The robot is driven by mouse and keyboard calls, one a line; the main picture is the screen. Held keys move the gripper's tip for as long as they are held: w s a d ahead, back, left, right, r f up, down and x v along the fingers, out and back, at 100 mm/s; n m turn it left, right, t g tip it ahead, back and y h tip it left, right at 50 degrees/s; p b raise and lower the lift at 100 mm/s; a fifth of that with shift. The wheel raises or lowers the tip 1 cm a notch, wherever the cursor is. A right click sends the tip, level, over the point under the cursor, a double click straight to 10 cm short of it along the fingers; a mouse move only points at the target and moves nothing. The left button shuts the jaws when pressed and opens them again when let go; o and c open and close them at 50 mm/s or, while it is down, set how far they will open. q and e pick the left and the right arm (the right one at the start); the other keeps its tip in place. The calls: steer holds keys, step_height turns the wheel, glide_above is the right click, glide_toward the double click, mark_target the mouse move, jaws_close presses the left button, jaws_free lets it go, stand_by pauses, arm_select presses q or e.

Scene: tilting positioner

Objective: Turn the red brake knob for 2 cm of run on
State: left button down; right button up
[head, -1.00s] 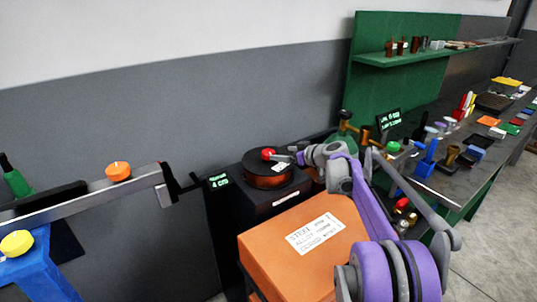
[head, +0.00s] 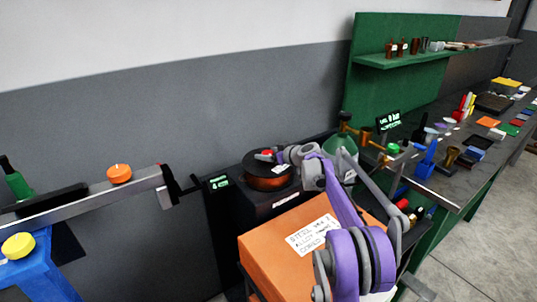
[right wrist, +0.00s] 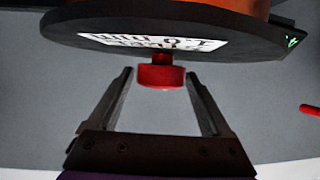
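The red brake knob (right wrist: 161,76) sits under the rim of a dark disc, on a short red stem, in the right wrist view. In the head view the knob (head: 266,153) is partly hidden by my right gripper at the copper-coloured wire spool (head: 268,184). My right gripper (right wrist: 160,74) is open, with one finger on each side of the knob; narrow gaps seem to show on both sides. A small dark display (head: 218,182) with green characters stands left of the spool; its reading is too small to be sure of. My left gripper is not in view.
An orange box (head: 275,240) with a white label lies in front of the spool, close under my right arm. A long grey bar (head: 90,198) with an orange knob stands at left. A crowded bench (head: 450,185) with bottles and tools is at right.

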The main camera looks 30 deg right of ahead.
steer(key=c, duration=1.1)
steer(key=shift+a+m+h, duration=0.1)
steer(key=shift+m+h, duration=0.6)
steer(key=shift+h, duration=0.1)
steer(key=shift+f+m+h+b, duration=0.15)
steer(key=shift+m+h+b, duration=0.15)
steer(key=shift+m+h, duration=0.25)
steer(key=shift+s+f+m+h+b, duration=0.1)
steer(key=shift+f+m+h+b, duration=0.05)
steer(key=shift+m+h+b, duration=0.55)
steer(key=shift+h, duration=0.35)
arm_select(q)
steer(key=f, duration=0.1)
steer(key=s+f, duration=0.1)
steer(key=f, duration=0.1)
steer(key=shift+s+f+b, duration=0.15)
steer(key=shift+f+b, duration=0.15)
arm_select(e)
steer(key=shift+r+m+h, duration=0.25)
steer(key=shift+m+h, duration=0.05)
steer(key=shift+m, duration=0.05)
steer(key=o, duration=1.4)
steer(key=shift+c, duration=0.2)
